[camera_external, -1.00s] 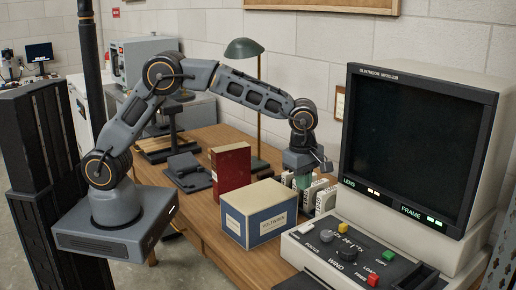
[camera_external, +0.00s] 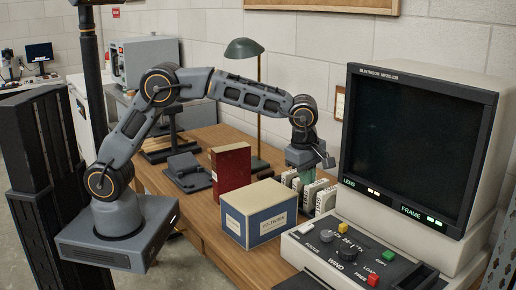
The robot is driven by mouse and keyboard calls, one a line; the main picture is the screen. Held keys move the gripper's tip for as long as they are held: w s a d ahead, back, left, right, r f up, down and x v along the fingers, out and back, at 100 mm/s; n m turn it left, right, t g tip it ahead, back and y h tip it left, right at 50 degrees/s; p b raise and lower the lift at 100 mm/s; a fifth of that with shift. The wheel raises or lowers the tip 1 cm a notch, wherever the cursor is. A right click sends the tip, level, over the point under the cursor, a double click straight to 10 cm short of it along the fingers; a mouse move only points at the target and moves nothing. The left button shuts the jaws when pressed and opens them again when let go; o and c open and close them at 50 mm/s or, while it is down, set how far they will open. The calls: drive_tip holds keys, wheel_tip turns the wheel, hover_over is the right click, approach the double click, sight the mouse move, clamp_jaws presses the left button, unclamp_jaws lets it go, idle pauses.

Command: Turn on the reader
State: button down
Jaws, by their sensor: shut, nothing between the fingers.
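The reader is a large beige machine with a dark, blank screen (camera_external: 412,145) at the right. Small lit labels reading LENS and FRAME sit under the screen. Its control panel (camera_external: 350,262) in front carries a grey focus knob (camera_external: 326,236), a black WIND knob (camera_external: 346,254), a yellow button (camera_external: 342,227), a green button (camera_external: 389,255) and a red button (camera_external: 373,280).
A blue and cream box (camera_external: 262,213) and a red book (camera_external: 231,168) stand on the wooden desk (camera_external: 205,225) left of the panel. A green lamp (camera_external: 244,50) stands behind the arm. A dark stapler-like device (camera_external: 186,172) lies further left.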

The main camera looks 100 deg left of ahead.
sight(309, 225)
drive_tip(key=f, duration=0.4)
drive_tip(key=w+a+f+p, duration=0.1)
drive_tip(key=f, duration=0.4)
drive_tip(key=f+p, duration=0.1)
drive_tip(key=f, duration=0.3)
drive_tip(key=shift+w+a+f, duration=0.2)
drive_tip(key=shift+f, duration=0.2)
drive_tip(key=shift+a+f+g+h, duration=0.1)
drive_tip(key=shift+f+g+h, duration=0.15)
drive_tip(key=shift+g+h, duration=0.05)
drive_tip(key=shift+f, duration=0.1)
